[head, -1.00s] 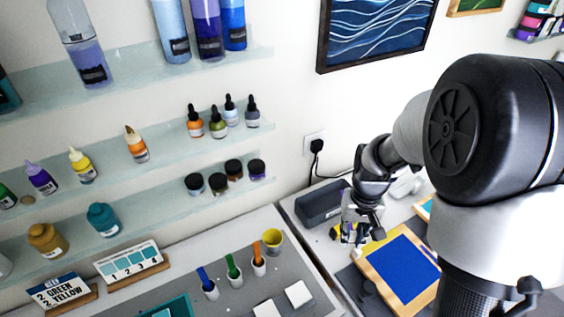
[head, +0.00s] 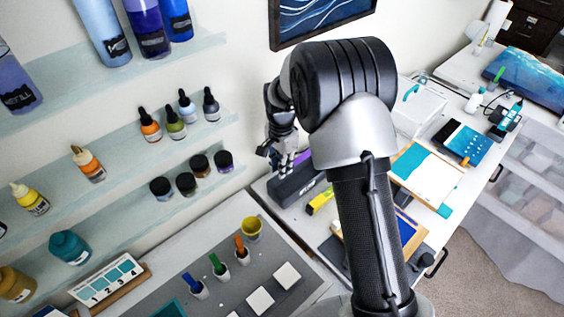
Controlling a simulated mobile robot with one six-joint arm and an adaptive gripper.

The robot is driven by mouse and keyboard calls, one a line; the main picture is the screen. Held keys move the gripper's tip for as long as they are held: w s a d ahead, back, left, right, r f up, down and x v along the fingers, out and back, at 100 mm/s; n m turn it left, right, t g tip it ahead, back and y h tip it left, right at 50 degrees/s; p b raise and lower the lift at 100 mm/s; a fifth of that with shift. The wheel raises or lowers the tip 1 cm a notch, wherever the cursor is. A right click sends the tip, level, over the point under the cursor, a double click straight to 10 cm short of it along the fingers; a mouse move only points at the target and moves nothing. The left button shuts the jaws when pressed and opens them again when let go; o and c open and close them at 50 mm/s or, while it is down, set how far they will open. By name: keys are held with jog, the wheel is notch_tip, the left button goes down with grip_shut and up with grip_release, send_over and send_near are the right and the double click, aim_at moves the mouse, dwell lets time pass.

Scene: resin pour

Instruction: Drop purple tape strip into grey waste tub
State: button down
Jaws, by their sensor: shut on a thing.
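My gripper (head: 284,168) is at the back of the bench near the wall, small and partly blurred in the head view. It is shut on the purple tape strip (head: 303,157), which shows as a short purple piece at its right side. A long dark grey box (head: 296,187), the likely grey waste tub, stands on the bench just below the gripper. The gripper appears over or just behind it; I cannot tell the exact height. My arm hides part of the bench to the right.
A yellow tool (head: 320,201) lies right of the grey box. A blue panel (head: 407,230) is mostly hidden by my arm. A yellow cup (head: 251,229) and several small cups with coloured sticks stand front left. Shelves with bottles (head: 150,125) line the left wall.

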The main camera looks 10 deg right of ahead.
jog(key=shift+f+b, duration=4)
jog(key=shift+f, duration=2.4)
jog(key=c, duration=1.4)
grip_release()
jog(key=shift+o, duration=1.2)
jog(key=shift+r, duration=0.1)
jog(key=shift+o, duration=0.2)
jog(key=shift+r+p, duration=0.65)
jog(key=shift+r, duration=0.25)
jog(key=o, duration=0.4)
jog(key=shift+r+p, duration=0.65)
jog(key=shift+r, duration=0.4)
jog(key=shift+r+p, duration=1.65)
jog(key=shift+r, duration=0.9)
